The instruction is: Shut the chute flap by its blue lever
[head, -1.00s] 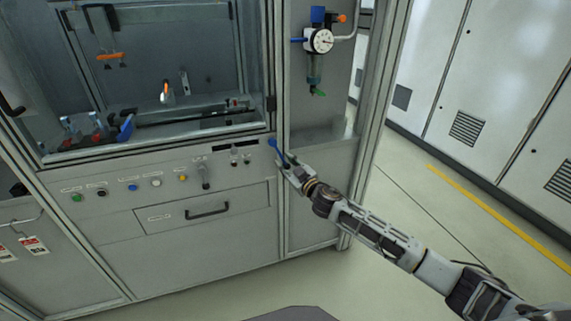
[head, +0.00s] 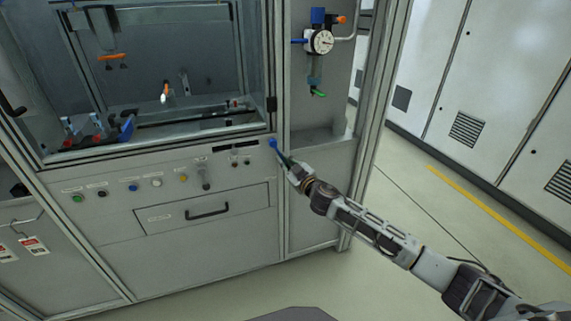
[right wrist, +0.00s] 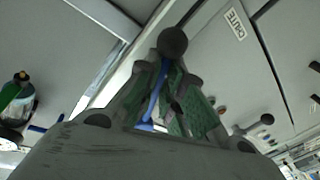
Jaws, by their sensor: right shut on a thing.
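The blue lever (head: 273,143) shows by its knob in the head view, at the front of the machine just right of the button panel. My right gripper (head: 286,161) reaches it from the lower right and is shut on it. In the right wrist view the blue lever (right wrist: 154,98) runs between the green-padded fingers of my right gripper (right wrist: 174,98). The fingers and my arm hide part of the lever. I cannot make out the chute flap itself or how far it is open. My left gripper is out of view.
The button panel (head: 112,196) and a drawer with a dark handle (head: 207,211) are left of my gripper. A gauge with a regulator (head: 320,42) hangs above it. Open floor (head: 400,190) lies to the right, before grey cabinets (head: 500,75).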

